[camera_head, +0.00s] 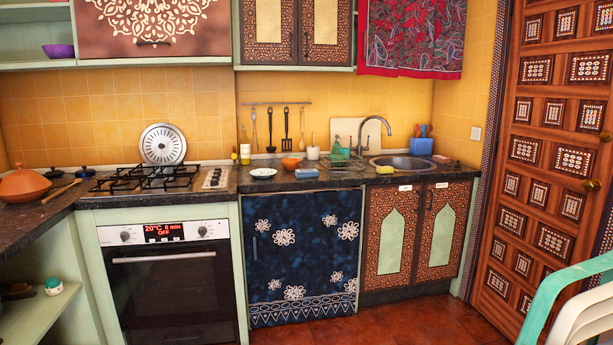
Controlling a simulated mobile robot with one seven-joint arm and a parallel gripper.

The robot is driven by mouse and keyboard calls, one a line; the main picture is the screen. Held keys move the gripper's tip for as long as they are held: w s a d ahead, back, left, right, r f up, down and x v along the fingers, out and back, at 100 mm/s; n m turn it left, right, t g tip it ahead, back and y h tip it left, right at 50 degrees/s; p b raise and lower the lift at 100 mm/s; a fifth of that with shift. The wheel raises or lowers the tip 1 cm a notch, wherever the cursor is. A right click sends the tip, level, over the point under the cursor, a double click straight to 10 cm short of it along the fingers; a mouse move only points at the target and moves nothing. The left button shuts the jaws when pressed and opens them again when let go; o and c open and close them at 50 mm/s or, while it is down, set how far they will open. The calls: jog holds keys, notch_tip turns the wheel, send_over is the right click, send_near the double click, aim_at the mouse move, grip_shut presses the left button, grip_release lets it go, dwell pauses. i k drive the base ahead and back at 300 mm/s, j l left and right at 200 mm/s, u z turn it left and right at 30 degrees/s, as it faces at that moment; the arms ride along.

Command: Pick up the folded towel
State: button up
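A small flat light-blue item (307,173), which looks like a folded cloth, lies at the front edge of the dark counter (330,181), below the green rack. It is too small to tell for sure that it is the folded towel. A red patterned cloth (410,40) hangs from the upper cupboard at the top right; it is draped open. My gripper is not in view.
A white bowl (263,173) and an orange bowl (291,163) stand near the light-blue item. A green dish rack (340,161), a sink (404,162) and a yellow sponge (384,169) are to its right. Green and white chairs (580,310) block the lower right corner.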

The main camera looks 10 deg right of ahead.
aim_at(308, 172)
jog(key=i+l+u, duration=0.15)
jog(key=i+l, duration=0.3)
jog(key=i, duration=0.15)
jog(key=i+l+u, duration=0.15)
jog(key=i+l, duration=0.35)
jog(key=i+l+u, duration=0.2)
jog(key=i, duration=0.35)
jog(key=i+l+u, duration=0.25)
jog(key=i+l, duration=0.2)
jog(key=i+l+u, duration=0.2)
jog(key=i+l, duration=0.2)
jog(key=l, duration=0.2)
jog(key=i+l+u, duration=0.3)
jog(key=l, duration=0.45)
jog(key=l+u, duration=0.15)
jog(key=l, duration=0.4)
jog(key=k+l+u, duration=0.15)
jog(key=l, duration=0.35)
jog(key=l+u, duration=0.2)
jog(key=l, duration=0.3)
jog(key=k+l, duration=0.25)
jog(key=l, duration=0.2)
jog(key=k+l+u, duration=0.15)
jog(key=l, duration=0.25)
jog(key=k, duration=0.1)
